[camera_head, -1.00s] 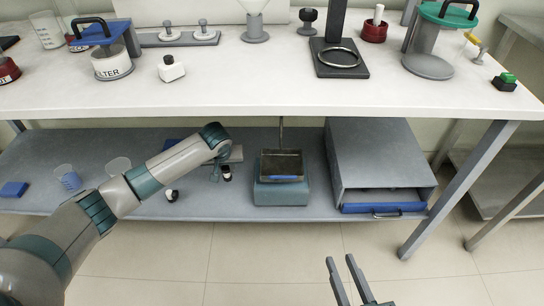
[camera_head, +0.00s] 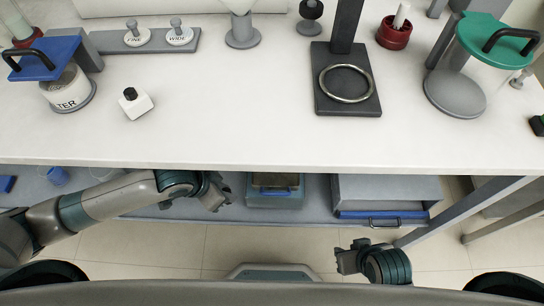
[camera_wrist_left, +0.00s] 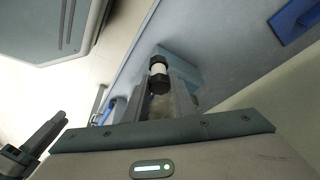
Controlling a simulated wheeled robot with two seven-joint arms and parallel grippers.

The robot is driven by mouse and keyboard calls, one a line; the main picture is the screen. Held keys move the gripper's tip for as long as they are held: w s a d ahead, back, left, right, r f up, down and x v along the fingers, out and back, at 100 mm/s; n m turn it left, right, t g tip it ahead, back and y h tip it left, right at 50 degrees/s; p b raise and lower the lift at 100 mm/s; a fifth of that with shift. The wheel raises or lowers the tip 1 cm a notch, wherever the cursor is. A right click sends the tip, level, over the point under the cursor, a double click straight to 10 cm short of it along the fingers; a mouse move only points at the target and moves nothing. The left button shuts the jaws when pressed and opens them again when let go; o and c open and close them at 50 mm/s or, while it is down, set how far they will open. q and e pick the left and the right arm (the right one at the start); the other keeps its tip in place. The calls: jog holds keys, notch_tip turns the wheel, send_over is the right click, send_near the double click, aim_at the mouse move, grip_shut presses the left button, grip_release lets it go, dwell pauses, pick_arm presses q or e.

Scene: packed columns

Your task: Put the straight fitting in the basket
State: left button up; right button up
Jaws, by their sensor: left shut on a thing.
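The straight fitting (camera_wrist_left: 158,75), a short white cylinder with black ends, sits between the fingers of my left gripper (camera_wrist_left: 160,88) in the left wrist view. The gripper is shut on it. In the head view my left gripper (camera_head: 222,190) is at the lower shelf's front, left of the blue-grey box; the fitting is not clear there. The basket (camera_head: 276,184), dark with a blue handle, is in that box under the tabletop edge, which hides part of it. The box (camera_wrist_left: 180,62) shows behind the fitting in the wrist view. My right gripper (camera_head: 350,254) is open and empty, in front of the bench.
The white tabletop (camera_head: 230,140) overhangs the lower shelf. A grey cabinet (camera_head: 385,188) with a blue drawer stands right of the box. A blue cup (camera_head: 58,176) stands on the shelf at left.

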pick_arm(q)
jog(key=shift+s+r, duration=0.1)
jog(key=shift+s, duration=0.05)
pick_arm(e)
jog(key=shift+d, duration=0.1)
